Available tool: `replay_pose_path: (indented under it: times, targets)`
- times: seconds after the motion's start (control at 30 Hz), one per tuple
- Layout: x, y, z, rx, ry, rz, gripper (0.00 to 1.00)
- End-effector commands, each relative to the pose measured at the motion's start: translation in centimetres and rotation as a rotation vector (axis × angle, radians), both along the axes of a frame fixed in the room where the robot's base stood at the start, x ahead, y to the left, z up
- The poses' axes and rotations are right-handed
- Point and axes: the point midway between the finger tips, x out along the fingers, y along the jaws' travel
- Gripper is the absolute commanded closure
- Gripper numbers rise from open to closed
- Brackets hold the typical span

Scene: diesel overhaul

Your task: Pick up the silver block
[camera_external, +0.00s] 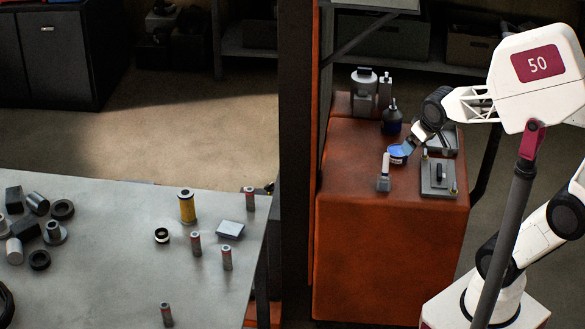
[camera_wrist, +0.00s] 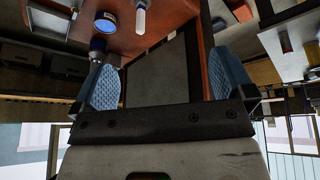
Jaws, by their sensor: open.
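The silver block (camera_external: 230,229) is a small flat box with a pale top. It lies on the grey table at the left in the external view, near the table's right edge. My gripper (camera_external: 408,146) is above the red cabinet, far to the right of the block. Its two blue textured fingers are spread wide with nothing between them in the wrist view (camera_wrist: 167,78).
Red-grey cylinders (camera_external: 196,243), a yellow cylinder (camera_external: 187,206) and a ring (camera_external: 162,236) surround the block. Dark and silver parts (camera_external: 37,203) crowd the table's left. The red cabinet (camera_external: 390,240) holds a blue tin (camera_external: 397,156) and a grey plate (camera_external: 438,187). A dark post (camera_external: 295,120) stands between.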

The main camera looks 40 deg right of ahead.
Motion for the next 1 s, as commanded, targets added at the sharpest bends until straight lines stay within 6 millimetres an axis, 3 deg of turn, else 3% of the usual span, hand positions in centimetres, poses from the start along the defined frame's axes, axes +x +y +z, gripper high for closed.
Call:
replay_pose_path:
  times: [0.2, 0.5, 0.8, 1.0]
  targets:
    - [6.7, 4.3, -1.8, -0.005, -0.127, 0.109, 0.0]
    - [14.2, 12.1, -4.7, 0.028, -0.305, 0.274, 0.0]
    - [19.0, 21.9, -8.5, 0.114, -0.466, 0.452, 0.0]
    - [20.4, 29.0, -11.6, 0.2, -0.559, 0.576, 0.0]
